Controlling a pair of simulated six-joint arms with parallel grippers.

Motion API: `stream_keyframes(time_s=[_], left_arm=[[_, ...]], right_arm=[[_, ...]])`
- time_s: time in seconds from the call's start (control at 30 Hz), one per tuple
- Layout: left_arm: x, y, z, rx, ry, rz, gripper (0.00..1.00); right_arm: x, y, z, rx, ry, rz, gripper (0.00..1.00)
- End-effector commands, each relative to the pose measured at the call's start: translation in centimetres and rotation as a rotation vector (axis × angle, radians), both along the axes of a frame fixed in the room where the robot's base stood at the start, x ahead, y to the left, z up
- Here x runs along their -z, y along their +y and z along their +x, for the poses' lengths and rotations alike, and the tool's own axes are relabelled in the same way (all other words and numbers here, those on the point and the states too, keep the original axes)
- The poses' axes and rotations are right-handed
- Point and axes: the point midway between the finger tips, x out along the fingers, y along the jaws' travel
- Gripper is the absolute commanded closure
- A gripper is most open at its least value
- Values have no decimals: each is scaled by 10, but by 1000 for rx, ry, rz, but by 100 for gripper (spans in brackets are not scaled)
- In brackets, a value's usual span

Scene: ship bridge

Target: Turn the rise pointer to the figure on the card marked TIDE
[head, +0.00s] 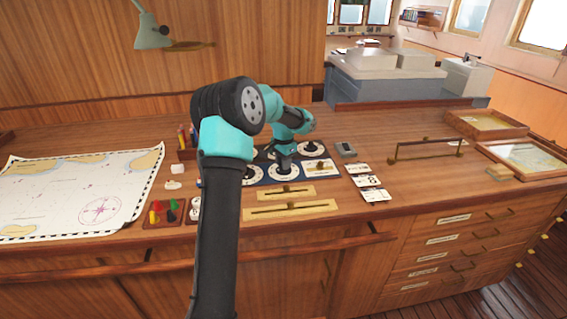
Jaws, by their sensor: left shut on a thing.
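My left gripper (284,164) points down over a blue panel (262,178) of round white dials with dark knobs. It is shut on the knob of the front middle dial (283,173), as far as the small picture shows; the fingers partly hide the knob. Another dial (312,149) stands behind and to the right, and one (252,174) to the left; my arm hides part of the panel. The dial lettering is too small to read, so I cannot tell which is the rise pointer. Several white cards (369,182) lie right of the panel; I cannot read which is marked TIDE.
Two brass sliders (290,207) lie in front of the panel. A chart (80,195) covers the left of the desk, beside a tray of coloured pegs (163,213). A grey device (346,149) and a brass rail (428,149) stand to the right.

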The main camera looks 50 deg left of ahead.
Motion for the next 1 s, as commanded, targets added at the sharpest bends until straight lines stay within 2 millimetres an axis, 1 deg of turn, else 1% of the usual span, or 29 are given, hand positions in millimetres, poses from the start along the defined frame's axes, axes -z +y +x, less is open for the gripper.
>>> stream_keyframes(time_s=[0.2, 0.4, 0.6, 0.93, 0.97, 1.0], left_arm=[[0, 0, 0, -152, -1, 1, 99], [-1, 0, 0, -240, -1, 1, 99], [-1, 0, 0, -273, -1, 1, 99], [-1, 0, 0, -275, -1, 1, 99], [-1, 0, 0, -275, -1, 1, 72], [-1, 0, 0, -275, -1, 1, 68]], right_arm=[[0, 0, 0, 0, 0, 0, 49], [0, 0, 0, 0, 0, 0, 49], [0, 0, 0, 0, 0, 0, 49], [0, 0, 0, 0, 0, 0, 49], [0, 0, 0, 0, 0, 0, 49], [0, 0, 0, 0, 0, 0, 49]])
